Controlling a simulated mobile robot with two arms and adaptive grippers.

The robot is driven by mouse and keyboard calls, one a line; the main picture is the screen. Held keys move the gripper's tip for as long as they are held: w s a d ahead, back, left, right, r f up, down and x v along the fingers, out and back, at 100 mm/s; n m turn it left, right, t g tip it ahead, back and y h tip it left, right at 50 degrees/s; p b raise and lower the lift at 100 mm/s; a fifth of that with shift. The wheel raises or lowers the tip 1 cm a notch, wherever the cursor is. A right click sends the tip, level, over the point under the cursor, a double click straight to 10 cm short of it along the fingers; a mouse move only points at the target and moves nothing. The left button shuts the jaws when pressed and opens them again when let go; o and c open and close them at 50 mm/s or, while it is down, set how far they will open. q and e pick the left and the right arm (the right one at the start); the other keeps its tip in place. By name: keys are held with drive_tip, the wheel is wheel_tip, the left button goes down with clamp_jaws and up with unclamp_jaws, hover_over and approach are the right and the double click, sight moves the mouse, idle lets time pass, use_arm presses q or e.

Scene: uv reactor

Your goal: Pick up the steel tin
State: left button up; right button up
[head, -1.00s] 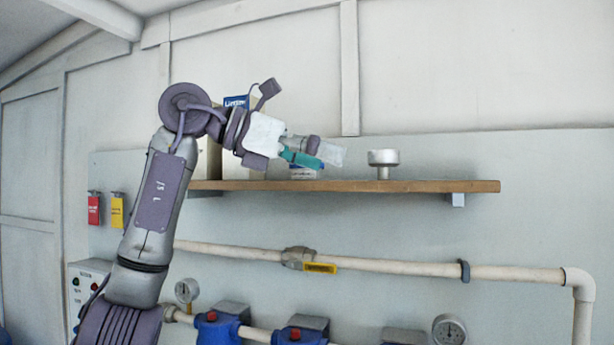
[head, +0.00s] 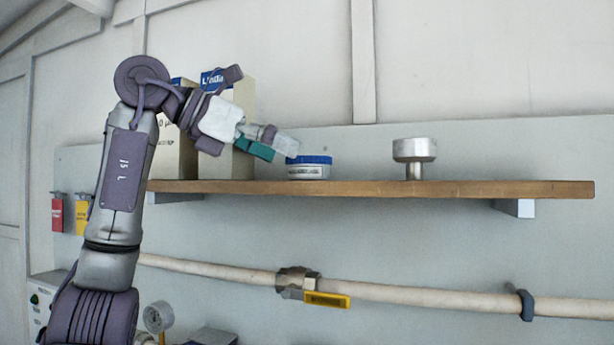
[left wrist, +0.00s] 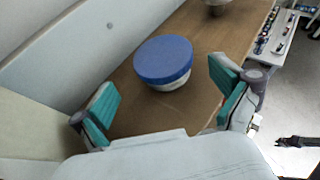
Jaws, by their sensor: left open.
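A small round tin (head: 308,168) with a blue lid and a pale labelled body stands upright on the wooden shelf (head: 480,189). In the left wrist view the tin (left wrist: 163,62) sits ahead of and between the spread fingers. My left gripper (head: 274,145) is open and empty, just left of the tin and slightly above it, apart from it. In the left wrist view the gripper (left wrist: 165,92) shows both teal pads wide apart. A bare steel cup-shaped piece (head: 414,152) on a short stem stands farther right on the shelf. My right gripper is not in view.
Pale boxes (head: 240,105) with blue tops stand on the shelf behind my left gripper. The shelf between the tin and the steel piece is clear. Red and yellow tags (head: 57,213) hang at left.

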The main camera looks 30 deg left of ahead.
sight(317, 164)
use_arm(q)
drive_tip(key=shift+w+d+p, duration=0.3)
drive_tip(key=shift+d, duration=0.6)
drive_tip(key=shift+r+p+x, duration=0.25)
drive_tip(key=shift+p+x, duration=0.55)
drive_tip(key=shift+x, duration=0.35)
drive_tip(key=w, duration=0.1)
drive_tip(key=w+f, duration=0.1)
drive_tip(key=shift+w+d+f+p, duration=0.1)
drive_tip(key=shift+w+d+p, duration=0.15)
drive_tip(key=shift+d+p, duration=0.05)
drive_tip(key=shift+w+f, duration=0.25)
drive_tip(key=shift+w, duration=0.1)
drive_tip(key=shift+s, duration=0.1)
drive_tip(key=shift+s+d+r, duration=0.1)
drive_tip(key=shift+s+d, duration=0.05)
drive_tip(key=shift+c, duration=1.7)
drive_tip(key=c, duration=0.8)
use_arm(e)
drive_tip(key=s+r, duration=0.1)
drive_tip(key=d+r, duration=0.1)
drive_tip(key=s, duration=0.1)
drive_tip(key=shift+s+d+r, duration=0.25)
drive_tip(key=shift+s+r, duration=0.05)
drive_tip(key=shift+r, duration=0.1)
